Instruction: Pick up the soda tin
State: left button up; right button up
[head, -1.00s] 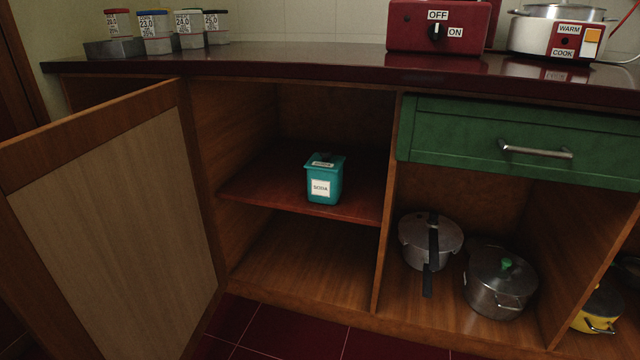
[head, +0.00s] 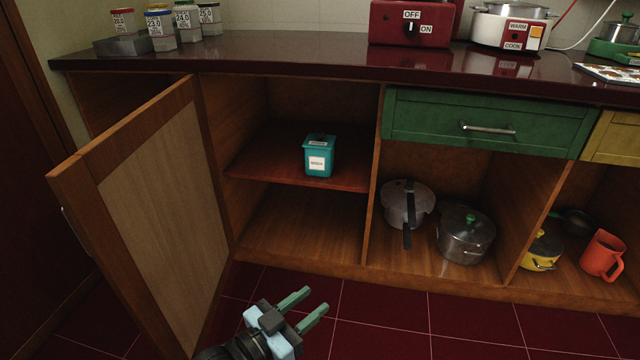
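The soda tin (head: 319,158) is a small teal box with a white label and a dark-knobbed lid. It stands upright on the wooden shelf (head: 262,165) inside the open cupboard. My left gripper (head: 305,302) shows at the bottom of the head view, with two green fingers spread apart and nothing between them. It is in front of the cupboard and well below the tin in the picture. My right gripper is not in view.
The open cupboard door (head: 150,215) juts out left of my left gripper. A divider separates the tin's compartment from a pressure cooker (head: 400,205) and a pot (head: 462,240). A green drawer (head: 490,122) is shut. Space around the tin is clear.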

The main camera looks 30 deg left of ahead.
aim_at(318, 163)
jog(key=i+u, duration=0.2)
jog(key=u, duration=0.2)
jog(key=i+l+u, duration=0.2)
jog(key=u, duration=0.2)
jog(key=i+l+u, duration=0.3)
jog(key=i+l, duration=0.75)
jog(key=l, duration=0.15)
jog(key=i+l, duration=0.4)
jog(key=l+u, duration=0.05)
